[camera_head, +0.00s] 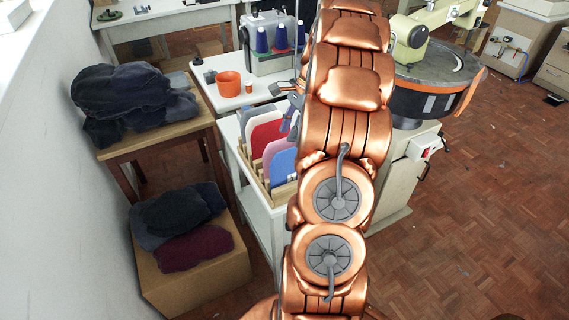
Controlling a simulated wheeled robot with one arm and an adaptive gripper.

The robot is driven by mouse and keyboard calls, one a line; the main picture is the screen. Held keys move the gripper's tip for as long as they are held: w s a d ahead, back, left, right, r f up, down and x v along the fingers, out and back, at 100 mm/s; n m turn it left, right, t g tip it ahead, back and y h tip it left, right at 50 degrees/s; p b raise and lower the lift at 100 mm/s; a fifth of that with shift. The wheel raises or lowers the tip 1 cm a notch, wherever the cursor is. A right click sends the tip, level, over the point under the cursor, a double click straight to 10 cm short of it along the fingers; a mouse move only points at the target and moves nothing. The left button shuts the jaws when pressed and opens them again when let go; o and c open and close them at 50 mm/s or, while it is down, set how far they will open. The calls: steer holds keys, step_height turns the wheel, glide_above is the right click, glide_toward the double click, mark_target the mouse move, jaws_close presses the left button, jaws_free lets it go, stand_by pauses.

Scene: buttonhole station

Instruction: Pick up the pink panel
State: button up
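The pink panel (275,150) stands upright in a wooden rack (250,171) on a white stand, between a red panel (264,136) behind it and a blue panel (283,164) in front. Its right part is hidden behind my copper arm. Only some grey parts of my gripper (290,108) show at the arm's left edge, above the right end of the rack. The arm hides the rest, so I cannot tell whether the fingers are open or touch any panel.
A white panel (255,117) stands at the rack's back. Behind it, a white table holds an orange pot (229,84) and thread cones. A wooden table (150,147) with dark cloth is at left, a cloth-topped box (196,276) below. The floor at right is clear.

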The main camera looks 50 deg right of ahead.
mark_target(284, 145)
steer(key=p+x, duration=0.1)
steer(key=x, duration=0.1)
steer(key=p+x, duration=0.1)
steer(key=x, duration=0.1)
steer(key=shift+w+d+f, duration=0.1)
steer(key=shift+w+f, duration=0.05)
steer(key=shift+f, duration=0.6)
steer(key=shift+f, duration=0.25)
steer(key=shift+c, duration=0.2)
jaws_close()
